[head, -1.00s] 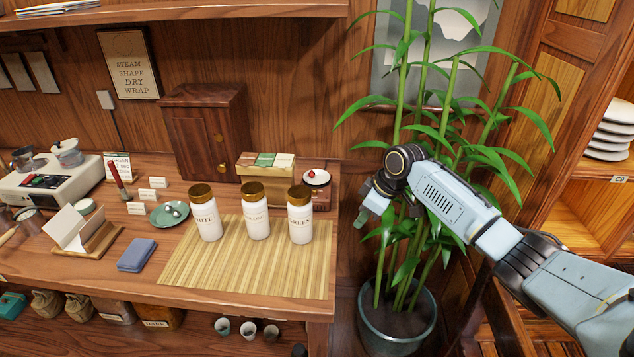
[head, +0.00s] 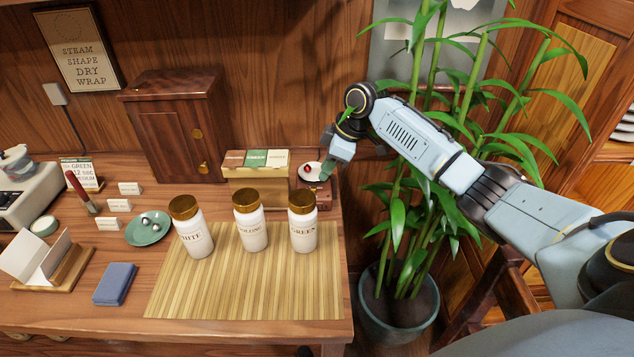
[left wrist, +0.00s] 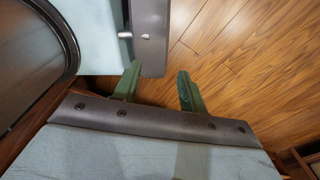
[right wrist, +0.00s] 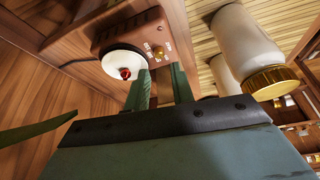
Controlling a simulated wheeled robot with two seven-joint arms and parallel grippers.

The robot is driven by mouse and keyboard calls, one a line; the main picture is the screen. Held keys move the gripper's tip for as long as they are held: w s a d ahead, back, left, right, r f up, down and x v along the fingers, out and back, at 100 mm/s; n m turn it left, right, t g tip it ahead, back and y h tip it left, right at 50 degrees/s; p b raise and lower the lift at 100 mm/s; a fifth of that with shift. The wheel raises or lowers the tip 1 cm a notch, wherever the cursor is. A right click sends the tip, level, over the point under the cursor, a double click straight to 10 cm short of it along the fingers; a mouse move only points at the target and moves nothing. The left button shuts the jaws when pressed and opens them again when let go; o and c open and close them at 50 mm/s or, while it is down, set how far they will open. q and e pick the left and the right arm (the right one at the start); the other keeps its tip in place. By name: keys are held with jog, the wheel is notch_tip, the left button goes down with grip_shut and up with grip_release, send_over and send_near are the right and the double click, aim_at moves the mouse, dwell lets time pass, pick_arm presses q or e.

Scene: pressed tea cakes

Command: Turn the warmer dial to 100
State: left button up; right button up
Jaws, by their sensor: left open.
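The warmer is a small reddish-brown box (right wrist: 130,32) with a white round plate (right wrist: 123,62) and a red knob-like piece on it. A small brass dial (right wrist: 158,52) sits on its labelled face; the markings are too small to read. In the head view the warmer (head: 316,198) stands at the table's back right, partly behind the green-tea jar. My right gripper (right wrist: 160,80) is open and empty, its fingertips pointing at the dial, seemingly short of it. In the head view the right gripper (head: 327,168) is beside the plate. My left gripper (left wrist: 160,75) is open and empty above the floor.
Three white jars with gold lids, including the green-tea jar (head: 303,232), stand on a bamboo mat (head: 230,300) before the warmer. A tea box (head: 256,188) is left of it. A potted plant (head: 398,310) stands right of the table, its leaves around my right arm.

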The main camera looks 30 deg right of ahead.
aim_at(314, 187)
jog(key=x, duration=0.5)
jog(key=shift+f, duration=0.2)
jog(key=shift+w+a+f+b, duration=0.15)
jog(key=shift+w+f+b, duration=0.05)
jog(key=shift+f+b, duration=0.1)
jog(key=shift+c, duration=0.4)
pick_arm(q)
jog(key=shift+w+d+f, duration=0.1)
jog(key=shift+w+f, duration=0.05)
jog(key=shift+w, duration=0.4)
jog(key=shift+w+f, duration=0.1)
jog(key=shift+w, duration=0.45)
pick_arm(e)
grip_shut()
